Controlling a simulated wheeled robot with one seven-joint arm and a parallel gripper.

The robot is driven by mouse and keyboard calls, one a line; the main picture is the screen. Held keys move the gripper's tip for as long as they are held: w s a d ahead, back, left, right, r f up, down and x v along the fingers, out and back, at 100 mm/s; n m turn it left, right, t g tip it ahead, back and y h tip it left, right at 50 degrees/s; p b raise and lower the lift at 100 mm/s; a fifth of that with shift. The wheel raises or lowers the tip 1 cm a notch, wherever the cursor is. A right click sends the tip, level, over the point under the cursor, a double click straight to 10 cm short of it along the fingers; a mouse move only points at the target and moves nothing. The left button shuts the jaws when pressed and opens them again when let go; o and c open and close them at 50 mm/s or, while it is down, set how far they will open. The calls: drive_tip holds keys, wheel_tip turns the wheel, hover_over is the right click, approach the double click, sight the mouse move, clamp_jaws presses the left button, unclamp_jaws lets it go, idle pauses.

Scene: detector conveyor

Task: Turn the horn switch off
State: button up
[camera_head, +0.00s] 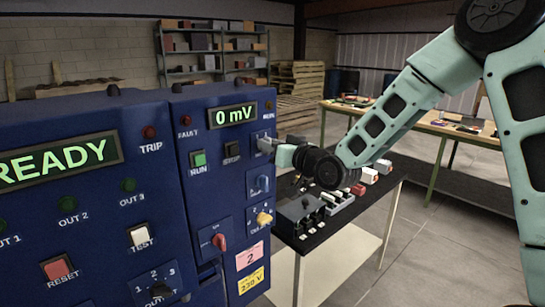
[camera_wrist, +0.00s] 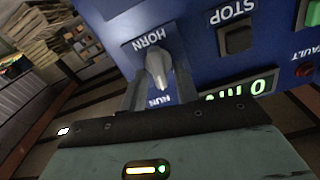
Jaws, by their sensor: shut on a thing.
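The horn switch (camera_wrist: 157,68) is a grey lever knob on a plate labelled HORN, on the blue panel beside the STOP button. The wrist view shows it upside down. My gripper (camera_wrist: 158,85) has one finger on each side of the knob and is shut on it. In the head view my gripper (camera_head: 272,147) reaches the right edge of the panel, by the horn plate (camera_head: 262,135). The fingers and wrist hide most of the knob there.
A black-topped table (camera_head: 335,222) with small parts stands to the right, below my arm.

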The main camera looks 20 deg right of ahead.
drive_tip(key=n+b, duration=0.2)
drive_tip(key=b, duration=0.1)
drive_tip(key=n+b, duration=0.3)
drive_tip(key=b, duration=0.1)
drive_tip(key=n+b, duration=0.3)
drive_tip(key=b, duration=0.1)
drive_tip(key=shift+s+a+f, duration=0.15)
drive_tip(key=shift+a+f, duration=0.1)
drive_tip(key=shift+a, duration=0.05)
drive_tip(key=shift+r+b, duration=0.1)
drive_tip(key=shift+b, duration=0.2)
drive_tip(key=o, duration=0.6)
drive_tip(key=b+v, duration=0.1)
drive_tip(key=v, duration=1.6)
drive_tip(key=shift+s+d+b, duration=0.1)
drive_tip(key=shift+s+b, duration=0.15)
drive_tip(key=shift+b, duration=0.15)
